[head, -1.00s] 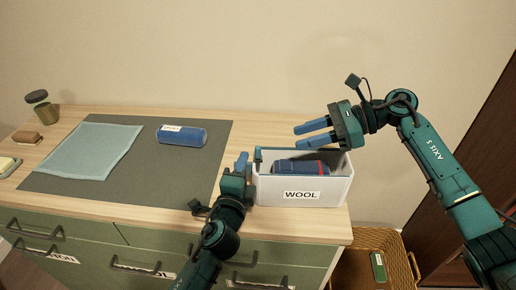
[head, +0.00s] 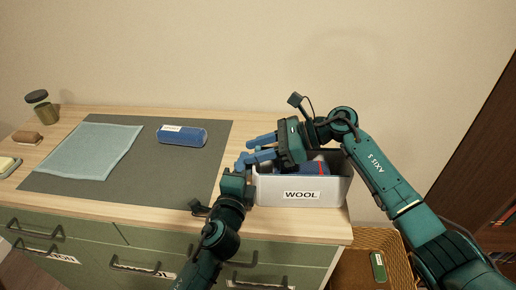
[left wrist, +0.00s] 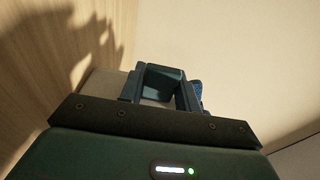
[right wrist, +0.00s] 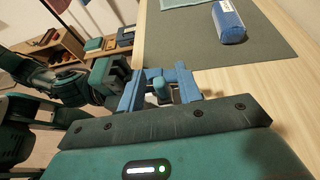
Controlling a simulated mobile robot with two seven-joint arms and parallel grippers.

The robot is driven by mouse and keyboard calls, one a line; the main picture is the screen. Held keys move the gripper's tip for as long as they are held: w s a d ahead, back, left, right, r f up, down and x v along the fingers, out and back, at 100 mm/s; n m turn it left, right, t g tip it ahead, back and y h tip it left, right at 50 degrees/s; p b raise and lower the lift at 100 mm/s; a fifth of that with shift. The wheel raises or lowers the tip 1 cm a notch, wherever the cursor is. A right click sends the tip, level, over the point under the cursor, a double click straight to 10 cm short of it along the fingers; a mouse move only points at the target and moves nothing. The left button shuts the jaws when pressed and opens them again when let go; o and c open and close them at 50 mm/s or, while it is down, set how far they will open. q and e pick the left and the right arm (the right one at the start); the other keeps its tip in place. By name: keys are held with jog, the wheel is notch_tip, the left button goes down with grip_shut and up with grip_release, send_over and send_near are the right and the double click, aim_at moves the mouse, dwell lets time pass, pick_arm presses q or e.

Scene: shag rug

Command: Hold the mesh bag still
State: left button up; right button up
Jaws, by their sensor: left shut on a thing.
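A pale blue, flat mesh-like piece (head: 95,150), which may be the mesh bag, lies on the grey mat at the left, away from both grippers. My left gripper (head: 243,168) is at the left wall of the white WOOL bin (head: 330,192) and is shut, seemingly on that wall; its fingertips are partly covered by my right gripper. My right gripper (head: 258,150) is open above the bin's left end, its blue fingers pointing left. In the right wrist view its fingers (right wrist: 160,88) stand apart, with a blue fingertip of my left gripper showing between them.
A dark blue roll with a red stripe (head: 314,168) lies in the bin, partly hidden. A blue labelled roll (head: 182,136) lies on the grey mat (head: 190,180). A jar (head: 42,107) and a brown block (head: 27,138) stand far left. A wicker basket (head: 350,268) is below right.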

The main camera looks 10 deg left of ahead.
aim_at(345, 163)
jog(key=shift+c, duration=0.5)
grip_shut()
jog(key=shift+d, duration=0.1)
jog(key=d, duration=0.6)
jog(key=w+d, duration=0.1)
jog(key=d, duration=1.3)
jog(key=shift+w+d, duration=0.1)
jog(key=shift+w, duration=0.05)
jog(key=shift+o, duration=0.5)
grip_release()
jog(key=v, duration=1.2)
